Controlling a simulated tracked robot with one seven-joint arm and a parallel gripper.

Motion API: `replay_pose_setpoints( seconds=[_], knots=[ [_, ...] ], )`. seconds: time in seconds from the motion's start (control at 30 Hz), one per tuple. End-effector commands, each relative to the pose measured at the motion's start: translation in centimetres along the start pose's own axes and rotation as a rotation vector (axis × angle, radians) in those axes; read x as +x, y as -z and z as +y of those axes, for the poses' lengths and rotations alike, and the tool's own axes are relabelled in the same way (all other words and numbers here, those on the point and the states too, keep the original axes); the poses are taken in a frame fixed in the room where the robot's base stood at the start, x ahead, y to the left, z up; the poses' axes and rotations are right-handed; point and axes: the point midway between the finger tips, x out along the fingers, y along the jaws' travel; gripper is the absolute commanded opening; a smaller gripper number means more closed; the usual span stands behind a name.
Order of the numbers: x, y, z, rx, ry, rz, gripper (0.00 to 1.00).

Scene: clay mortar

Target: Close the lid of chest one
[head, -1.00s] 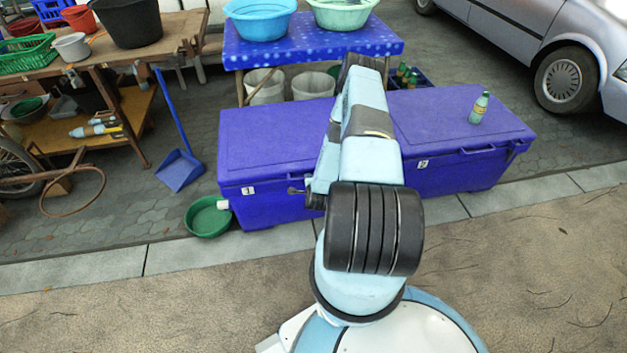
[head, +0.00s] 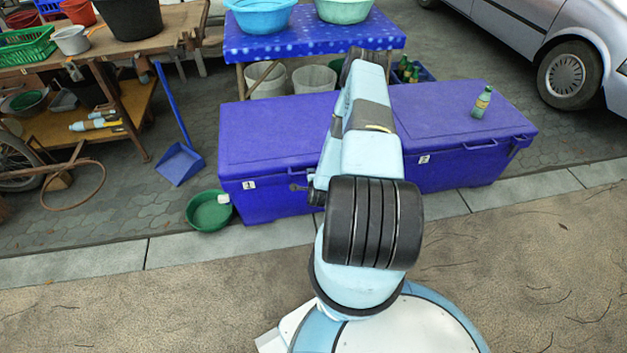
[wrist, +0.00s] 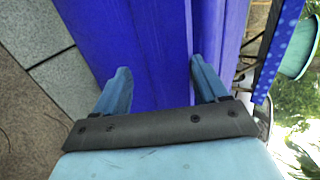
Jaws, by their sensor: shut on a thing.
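Chest one (head: 246,203) is a blue chest with a "1" label on its front, at the middle left of the head view. Its lid (head: 268,132) lies flat over the body; I see no gap at the visible front. My arm covers its right end. In the wrist view, my gripper (wrist: 163,86) has its two fingers spread on either side of a blue chest surface (wrist: 150,45) and is shut on it, apparently the lid. The fingertips are hidden behind my arm in the head view.
Chest two (head: 460,170) stands right of chest one with a bottle (head: 482,102) on top. A green basin (head: 208,212) and a blue dustpan (head: 180,163) are to the left. A blue spotted table (head: 310,45) stands behind. The pavement in front is clear.

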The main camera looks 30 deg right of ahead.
Motion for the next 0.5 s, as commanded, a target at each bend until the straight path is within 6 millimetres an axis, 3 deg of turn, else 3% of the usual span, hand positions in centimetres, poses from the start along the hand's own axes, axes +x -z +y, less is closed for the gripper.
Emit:
replay_pose_setpoints(
  seconds=[0.03, 0.5],
  knots=[
    [-1.3, 0.0, 1.0, 0.001, -0.023, -0.001, 0.48],
    [-10.0, 0.0, 0.5, 0.001, -0.012, -0.004, 0.46]
  ],
)
